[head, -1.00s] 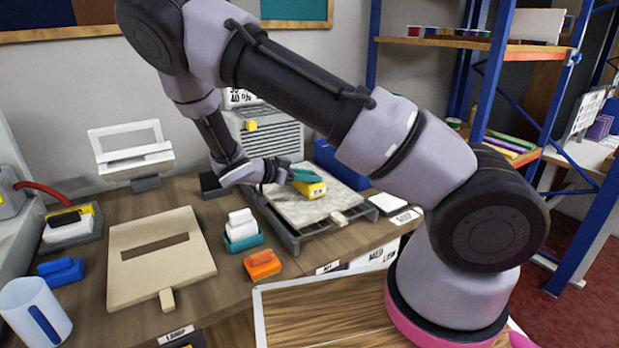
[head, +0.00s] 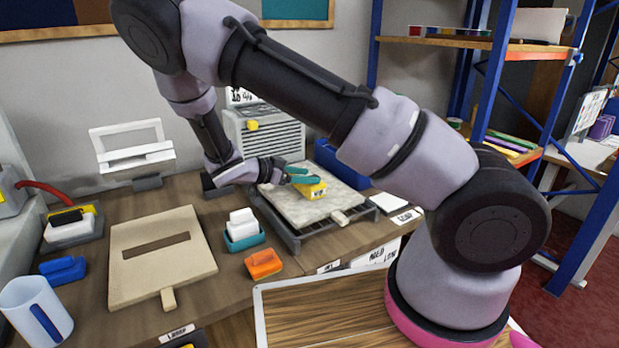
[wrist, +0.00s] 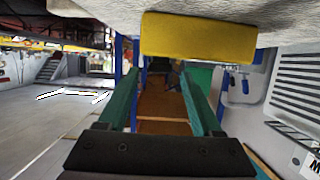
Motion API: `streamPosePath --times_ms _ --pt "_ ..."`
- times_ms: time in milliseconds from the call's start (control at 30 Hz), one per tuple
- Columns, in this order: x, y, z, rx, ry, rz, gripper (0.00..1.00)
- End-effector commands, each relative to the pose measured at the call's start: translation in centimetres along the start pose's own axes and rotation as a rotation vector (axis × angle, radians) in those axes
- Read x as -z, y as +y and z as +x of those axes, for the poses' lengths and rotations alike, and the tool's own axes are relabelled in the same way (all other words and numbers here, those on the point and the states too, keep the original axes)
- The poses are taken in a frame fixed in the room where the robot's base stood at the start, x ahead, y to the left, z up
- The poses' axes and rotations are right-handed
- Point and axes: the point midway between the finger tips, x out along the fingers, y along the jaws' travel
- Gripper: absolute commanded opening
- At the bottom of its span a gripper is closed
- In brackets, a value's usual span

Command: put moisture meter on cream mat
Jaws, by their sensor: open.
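A yellow block with a small dark-marked label (head: 311,190), which looks like the moisture meter, lies on a pale greyish mat (head: 298,208) on a dark rack. It also shows in the wrist view (wrist: 198,37), against the mat at the top of the picture. My gripper (head: 313,175) has teal fingers, which are apart and just over the block in the head view. In the wrist view the fingers (wrist: 161,76) are spread with nothing between them. A cream mat (head: 190,225) with a brown strip and a front tab lies flat and bare at left.
A teal tray with white blocks (head: 243,235) and an orange block (head: 264,263) stand between the two mats. A blue block (head: 62,270) and a cup (head: 36,310) are at far left. A blue bin (head: 340,165) stands behind the rack.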

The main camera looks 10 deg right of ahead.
Motion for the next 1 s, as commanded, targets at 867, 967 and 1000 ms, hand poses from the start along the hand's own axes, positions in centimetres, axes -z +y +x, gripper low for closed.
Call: streamPosePath --times_ms 867,967,1000 --pt "1.8 1.0 -8.9 -0.077 -0.123 -0.061 0.67" --pt "3.9 2.3 -7.7 -0.140 -0.288 -0.141 0.67" --pt "4.8 3.0 -7.3 -0.156 -0.366 -0.175 0.67"
